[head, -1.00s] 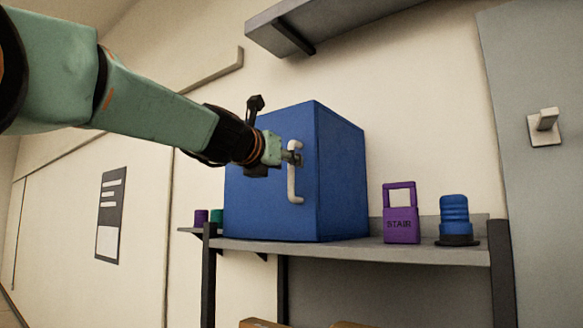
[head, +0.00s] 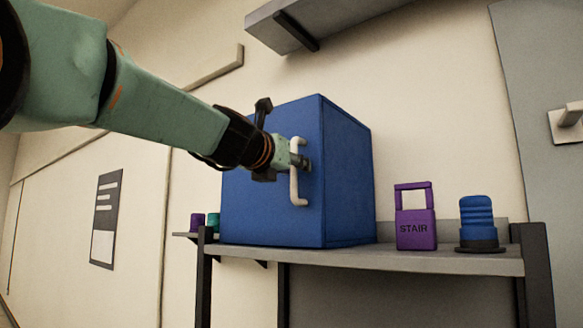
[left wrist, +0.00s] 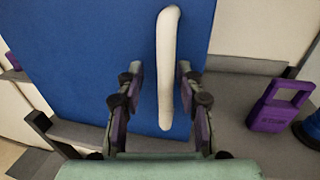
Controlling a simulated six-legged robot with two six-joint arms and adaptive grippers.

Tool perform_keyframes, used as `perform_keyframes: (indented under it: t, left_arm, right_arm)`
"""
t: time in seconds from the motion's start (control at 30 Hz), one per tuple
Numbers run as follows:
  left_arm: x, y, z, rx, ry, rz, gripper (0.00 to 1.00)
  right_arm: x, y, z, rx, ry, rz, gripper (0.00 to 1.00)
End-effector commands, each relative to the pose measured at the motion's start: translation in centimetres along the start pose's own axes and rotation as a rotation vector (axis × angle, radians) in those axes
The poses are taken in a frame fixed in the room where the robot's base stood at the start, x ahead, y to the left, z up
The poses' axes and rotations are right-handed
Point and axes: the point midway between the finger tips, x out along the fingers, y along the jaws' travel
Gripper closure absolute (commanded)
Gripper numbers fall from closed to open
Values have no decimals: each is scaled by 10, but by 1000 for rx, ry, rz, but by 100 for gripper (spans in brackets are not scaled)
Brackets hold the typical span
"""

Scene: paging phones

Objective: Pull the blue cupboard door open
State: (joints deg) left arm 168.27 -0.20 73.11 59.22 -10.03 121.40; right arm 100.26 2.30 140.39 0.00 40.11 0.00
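The blue cupboard (head: 345,180) stands on a grey shelf, its door (head: 250,207) shut as far as I can see. A white upright bar handle (head: 295,187) is on the door near its right edge. My left gripper (head: 302,162) is at the handle. In the left wrist view the left gripper (left wrist: 160,75) is open, with one finger on each side of the white handle (left wrist: 167,65). Gaps show between the fingers and the handle. The blue door (left wrist: 100,50) fills the area behind it. My right gripper is in neither view.
The grey shelf (head: 440,262) also holds a purple padlock-shaped object marked STAIR (head: 415,228) and a blue ribbed object (head: 478,220) to the right. Small purple (head: 197,221) and teal (head: 213,220) items stand left of the cupboard. Another shelf (head: 300,25) hangs above.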

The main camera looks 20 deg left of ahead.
Motion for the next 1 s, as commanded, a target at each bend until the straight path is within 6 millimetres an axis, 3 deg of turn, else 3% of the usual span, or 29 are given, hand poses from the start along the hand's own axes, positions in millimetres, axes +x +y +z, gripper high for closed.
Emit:
perform_keyframes:
  t: [0.2, 0.63, 1.0]
  left_arm:
    - [-1, -1, 0, 1, 0, 0, 63]
    - [1, 0, 1, 1, -1, -1, 100]
    - [2, 0, 0, 1, 1, -1, 100]
  right_arm:
    - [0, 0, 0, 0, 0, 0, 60]
    - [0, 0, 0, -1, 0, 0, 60]
    - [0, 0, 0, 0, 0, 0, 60]
